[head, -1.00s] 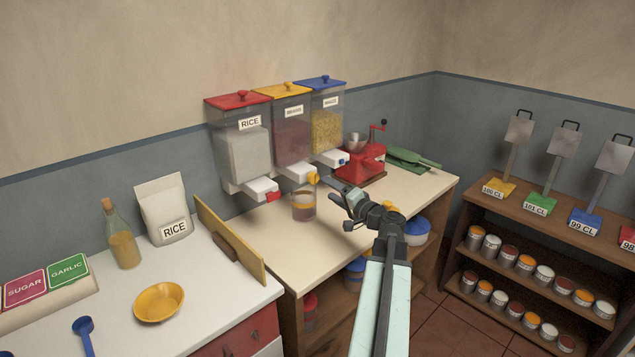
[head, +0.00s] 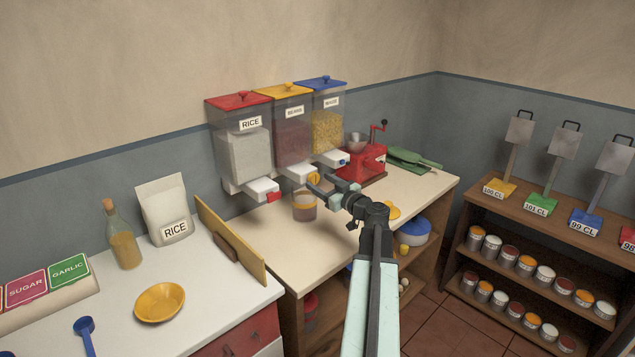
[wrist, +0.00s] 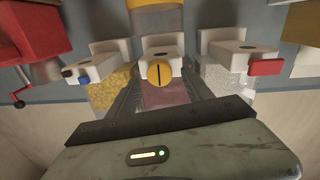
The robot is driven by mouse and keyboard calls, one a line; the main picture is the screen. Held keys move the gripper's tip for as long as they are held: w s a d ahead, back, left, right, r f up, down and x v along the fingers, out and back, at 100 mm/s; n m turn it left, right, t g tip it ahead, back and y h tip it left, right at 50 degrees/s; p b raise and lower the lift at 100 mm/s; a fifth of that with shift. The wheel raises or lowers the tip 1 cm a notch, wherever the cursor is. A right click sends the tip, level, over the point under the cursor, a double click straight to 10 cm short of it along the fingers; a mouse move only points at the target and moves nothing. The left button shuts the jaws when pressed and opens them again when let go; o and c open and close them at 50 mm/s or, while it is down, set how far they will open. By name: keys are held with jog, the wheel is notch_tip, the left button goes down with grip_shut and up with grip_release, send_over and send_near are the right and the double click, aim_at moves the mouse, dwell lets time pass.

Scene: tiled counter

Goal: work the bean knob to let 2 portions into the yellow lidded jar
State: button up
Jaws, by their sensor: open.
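The bean dispenser (head: 293,137) has a yellow lid and stands between the rice and maize dispensers. Its round yellow knob (head: 314,179) faces out from the white spout; in the wrist view the knob (wrist: 160,75) shows an upright dark line. My gripper (head: 321,184) is open at the knob, and in the wrist view its jaws (wrist: 163,88) lie on either side of it. I cannot tell whether they touch it. The clear jar (head: 304,207) with a yellowish band stands below the spout; its contents are unclear. A yellow disc (head: 391,211), perhaps its lid, lies partly hidden behind my arm.
The rice dispenser's red knob (head: 273,197) and the maize dispenser's blue knob (head: 343,162) are close on either side.

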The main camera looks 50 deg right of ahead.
jog(key=shift+w+d, duration=0.15)
jog(key=shift+w, duration=0.9)
grip_shut()
jog(key=shift+m, duration=0.3)
